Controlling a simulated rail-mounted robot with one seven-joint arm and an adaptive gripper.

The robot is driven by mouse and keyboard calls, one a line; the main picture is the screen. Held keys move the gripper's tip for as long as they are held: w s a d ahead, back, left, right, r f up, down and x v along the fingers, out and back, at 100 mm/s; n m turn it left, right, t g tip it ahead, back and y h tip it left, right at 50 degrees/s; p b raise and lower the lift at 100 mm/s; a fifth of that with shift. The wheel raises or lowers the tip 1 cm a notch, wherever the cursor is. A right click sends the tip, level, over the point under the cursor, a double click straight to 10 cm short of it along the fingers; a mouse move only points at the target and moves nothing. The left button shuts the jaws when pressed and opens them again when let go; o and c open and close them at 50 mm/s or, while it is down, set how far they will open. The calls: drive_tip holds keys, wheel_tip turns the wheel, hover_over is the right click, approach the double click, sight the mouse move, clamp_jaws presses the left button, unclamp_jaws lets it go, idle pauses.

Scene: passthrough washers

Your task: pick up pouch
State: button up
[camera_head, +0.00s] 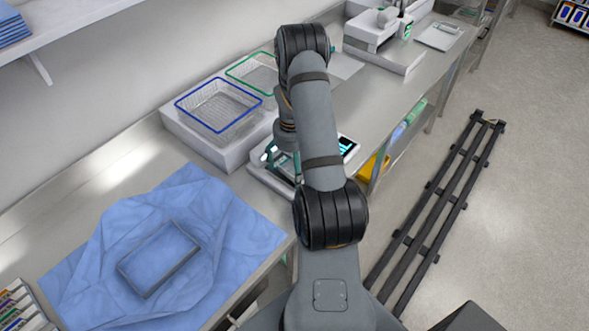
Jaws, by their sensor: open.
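I cannot make out a pouch for certain. My gripper (283,158) points down over a white device with a lit screen (347,147) on the steel counter. It is open, and my own arm partly hides it. I see nothing clearly between its fingers. Whatever lies directly under it on the device is too small and too covered to tell.
A blue wrap (230,232) with a dark-framed tray (126,267) covers the near counter. A blue-rimmed basket (181,105) and a green-rimmed basket (232,77) stand on a white block behind my gripper. Floor rails (432,215) run at right.

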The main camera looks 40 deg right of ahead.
drive_tip(key=shift+c, duration=0.7)
drive_tip(key=c, duration=1)
drive_tip(key=shift+c, duration=0.4)
